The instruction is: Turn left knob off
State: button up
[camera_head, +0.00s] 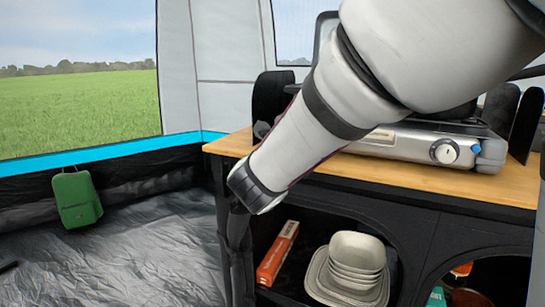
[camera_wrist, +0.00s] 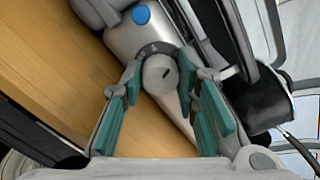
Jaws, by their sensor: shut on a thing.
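My gripper (camera_wrist: 160,88) is shut on this knob, with one teal-padded finger at each side. In the head view my arm crosses in front of the stove and hides the left knob and the gripper.
The stove stands on a wooden counter (camera_head: 420,180). A blue round part (camera_wrist: 141,14) sits beside the left knob. Stacked bowls (camera_head: 356,252) and an orange box (camera_head: 278,252) are on the shelf below. A green bag (camera_head: 77,199) is at the tent wall; the floor at left is mostly clear.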

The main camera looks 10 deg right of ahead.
jog(key=shift+f+m+b, duration=0.15)
jog(key=shift+m+b, duration=0.4)
jog(key=shift+m, duration=1.85)
jog(key=o, duration=0.9)
jog(key=shift+c, duration=0.2)
jog(key=v, duration=1.2)
